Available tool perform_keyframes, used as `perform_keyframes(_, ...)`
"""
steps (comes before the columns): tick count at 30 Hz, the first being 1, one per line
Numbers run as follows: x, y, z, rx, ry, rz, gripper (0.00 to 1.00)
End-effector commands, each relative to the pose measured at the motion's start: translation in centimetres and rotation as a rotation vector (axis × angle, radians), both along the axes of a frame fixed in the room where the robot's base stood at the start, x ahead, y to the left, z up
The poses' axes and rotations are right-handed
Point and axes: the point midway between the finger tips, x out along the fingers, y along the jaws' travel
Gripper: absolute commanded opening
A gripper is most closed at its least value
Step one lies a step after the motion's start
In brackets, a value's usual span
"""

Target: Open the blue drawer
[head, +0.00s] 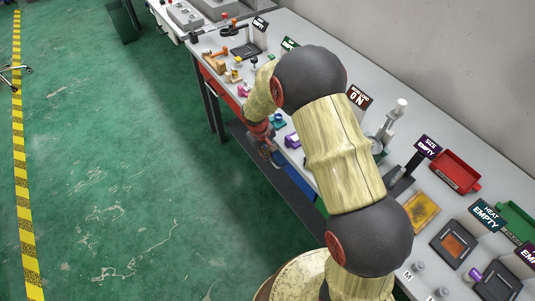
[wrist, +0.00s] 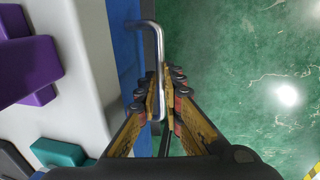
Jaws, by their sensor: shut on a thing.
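The blue drawer front shows as a blue strip (wrist: 125,40) along the table edge in the wrist view, and as a small blue patch (head: 312,217) under the table in the head view. A metal bar handle (wrist: 157,38) stands out from it. My gripper (wrist: 161,92) is shut on the handle, with a finger on each side of the bar. In the head view my gripper (head: 268,150) is at the table's front edge, partly hidden by my arm. The drawer front looks close to the table edge; its inside is not seen.
The white worktable (wrist: 85,60) carries purple blocks (wrist: 28,68) and a teal block (wrist: 62,152) near the edge. A red drawer front (head: 228,92) is farther along. A dark low shelf (head: 290,190) lies below. The green floor (head: 120,170) in front is clear.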

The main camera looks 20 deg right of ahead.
Motion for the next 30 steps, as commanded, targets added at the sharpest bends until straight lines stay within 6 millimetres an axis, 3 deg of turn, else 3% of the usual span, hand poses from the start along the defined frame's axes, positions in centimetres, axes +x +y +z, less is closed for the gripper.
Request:
perform_keyframes(20,-0.2,0.4,0.0,0.0,0.001,0.002,0.0)
perform_keyframes(26,-0.9,2.7,0.0,-0.001,0.002,0.005,0.0)
perform_keyframes(30,-1.8,5.6,0.0,0.0,0.001,0.006,0.0)
